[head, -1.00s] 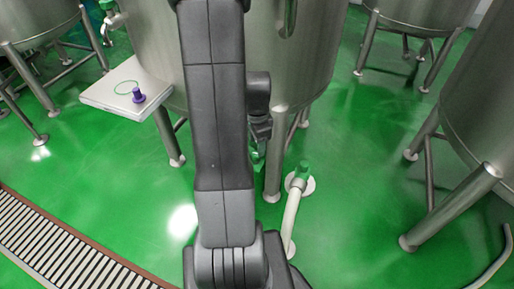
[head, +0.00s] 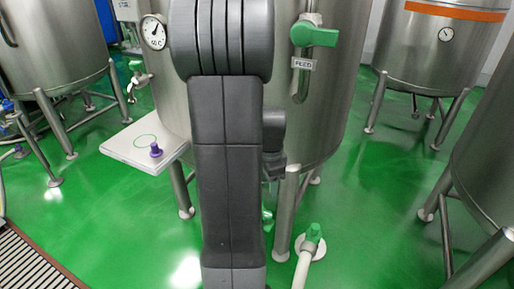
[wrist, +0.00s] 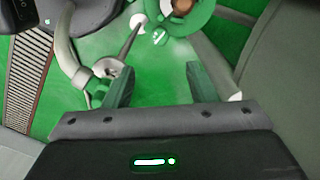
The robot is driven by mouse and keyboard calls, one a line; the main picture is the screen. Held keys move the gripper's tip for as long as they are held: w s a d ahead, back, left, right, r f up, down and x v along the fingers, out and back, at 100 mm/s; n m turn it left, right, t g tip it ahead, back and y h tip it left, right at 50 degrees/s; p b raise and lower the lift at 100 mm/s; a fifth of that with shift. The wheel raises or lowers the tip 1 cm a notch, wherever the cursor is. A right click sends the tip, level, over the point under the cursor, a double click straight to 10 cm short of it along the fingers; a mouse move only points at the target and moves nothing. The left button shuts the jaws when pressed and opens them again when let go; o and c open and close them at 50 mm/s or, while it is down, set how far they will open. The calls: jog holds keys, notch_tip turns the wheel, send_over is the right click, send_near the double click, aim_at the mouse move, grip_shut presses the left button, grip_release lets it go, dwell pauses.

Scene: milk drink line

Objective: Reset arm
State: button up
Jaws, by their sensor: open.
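My gripper (wrist: 158,82) shows in the wrist view with its two green fingers spread apart and nothing between them. Green floor shows between and beyond the fingers. In the head view my dark grey arm stands upright in front of a steel tank (head: 335,100) and hides part of it. My gripper end is mostly hidden behind the arm there, low by the tank's legs.
A white shelf (head: 122,150) with a purple-topped peg (head: 155,150) juts from the tank's left. A green valve handle (head: 314,36) and a gauge (head: 154,33) are on the tank. A pale pipe with a green top (head: 312,236) rises from the floor. More tanks stand both sides.

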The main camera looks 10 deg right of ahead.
notch_tip(320, 180, down, 14)
jog(key=shift+r+b, duration=0.2)
jog(key=shift+b, duration=1)
jog(key=shift+r, duration=0.1)
